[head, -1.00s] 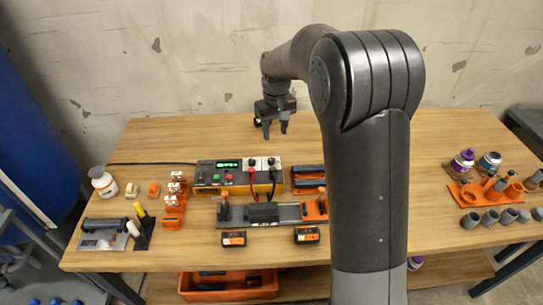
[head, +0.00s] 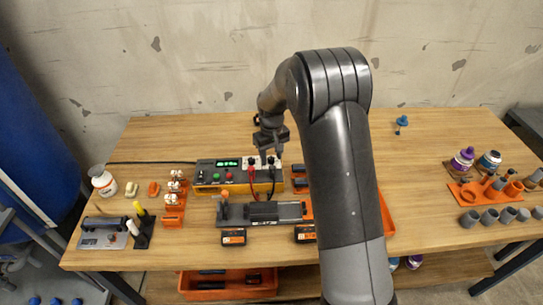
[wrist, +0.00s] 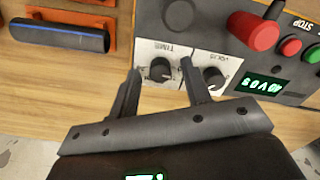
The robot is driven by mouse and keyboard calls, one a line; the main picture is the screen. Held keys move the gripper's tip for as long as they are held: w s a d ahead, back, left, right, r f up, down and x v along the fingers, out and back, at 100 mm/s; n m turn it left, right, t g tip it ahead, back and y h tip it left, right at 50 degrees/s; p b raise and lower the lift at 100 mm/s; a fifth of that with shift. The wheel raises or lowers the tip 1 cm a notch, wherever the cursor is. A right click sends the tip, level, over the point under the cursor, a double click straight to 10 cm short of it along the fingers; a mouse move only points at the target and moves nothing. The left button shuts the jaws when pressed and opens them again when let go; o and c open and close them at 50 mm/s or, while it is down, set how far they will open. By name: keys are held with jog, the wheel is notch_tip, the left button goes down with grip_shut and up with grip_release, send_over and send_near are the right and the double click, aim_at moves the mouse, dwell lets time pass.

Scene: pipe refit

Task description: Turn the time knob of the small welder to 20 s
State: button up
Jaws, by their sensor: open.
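The small welder (head: 207,179) is a dark and yellow box with a green display, standing mid-table in the head view. Its black time knob (wrist: 160,70) sits on a white plate marked TIME in the wrist view. A second black knob (wrist: 213,78) on its own white plate is right beside it. My gripper (wrist: 160,66) is open, one finger on each side of the time knob. The right finger lies between the two knobs. I cannot tell whether the fingers touch the knob, nor read its setting. In the head view my gripper (head: 269,154) is over the welder's right end.
A red plug (wrist: 252,33) and green button (wrist: 290,46) are on the welder's face. A grey clamp fixture (head: 232,222) stands in front of the welder, with orange blocks beside it. A blue-handled item (head: 402,121) lies at the back right. The table behind the welder is clear.

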jog(key=shift+f, duration=0.15)
jog(key=shift+c, duration=0.2)
grip_shut()
